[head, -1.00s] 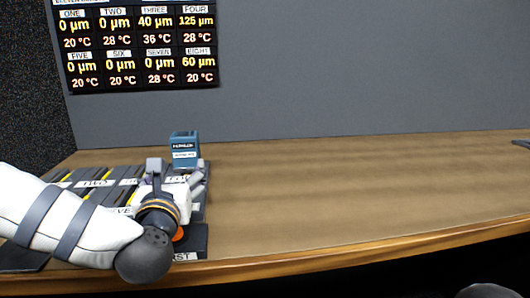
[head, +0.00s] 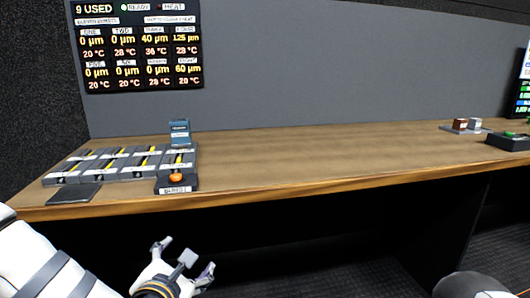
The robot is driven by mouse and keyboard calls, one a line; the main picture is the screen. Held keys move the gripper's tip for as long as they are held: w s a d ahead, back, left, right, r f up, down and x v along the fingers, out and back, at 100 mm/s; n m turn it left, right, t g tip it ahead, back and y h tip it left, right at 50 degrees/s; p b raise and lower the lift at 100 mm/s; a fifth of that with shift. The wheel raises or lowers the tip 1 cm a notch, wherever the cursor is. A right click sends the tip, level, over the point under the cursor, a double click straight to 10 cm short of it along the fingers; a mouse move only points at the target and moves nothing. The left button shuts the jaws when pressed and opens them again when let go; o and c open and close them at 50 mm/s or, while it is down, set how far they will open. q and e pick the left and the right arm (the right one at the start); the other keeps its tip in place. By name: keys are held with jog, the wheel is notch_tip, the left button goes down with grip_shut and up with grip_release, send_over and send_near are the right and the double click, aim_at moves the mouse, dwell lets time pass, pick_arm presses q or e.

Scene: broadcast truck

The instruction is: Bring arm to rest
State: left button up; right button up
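My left arm comes in from the lower left. My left gripper (head: 186,262) hangs in front of the desk's front edge, below the desktop, with its fingers spread apart and nothing between them. My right gripper is not in view; only a rounded grey part of mine shows at the bottom right.
The wooden desk (head: 300,150) bears a grey slotted panel (head: 115,164), a blue box (head: 179,131) and a dark base with an orange knob (head: 176,178). Small blocks on a tray (head: 466,130) and a dark device (head: 508,141) stand far right. A readout screen (head: 138,45) hangs behind.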

pick_arm(q)
jog(key=s+f+m+g+h+p, duration=0.1)
jog(key=s+f+m+g, duration=0.4)
jog(key=s+f+m, duration=0.55)
jog(key=s+f+m+g+h+p, duration=0.1)
jog(key=s+f+m+g, duration=0.45)
jog(key=s, duration=0.85)
jog(key=s+a+f+m+g+y, duration=0.1)
jog(key=s+a+m+g, duration=0.2)
jog(key=s+m, duration=0.3)
jog(key=s+a+f+m+g+y+p, duration=0.1)
jog(key=s+m, duration=0.5)
jog(key=s, duration=1.1)
jog(key=shift+a+f+g, duration=0.65)
jog(key=shift+a+g, duration=0.4)
jog(key=shift+a, duration=0.1)
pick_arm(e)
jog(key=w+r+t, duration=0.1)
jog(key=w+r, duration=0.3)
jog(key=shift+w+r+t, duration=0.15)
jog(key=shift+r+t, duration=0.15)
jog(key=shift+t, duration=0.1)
pick_arm(q)
jog(key=shift+w, duration=0.15)
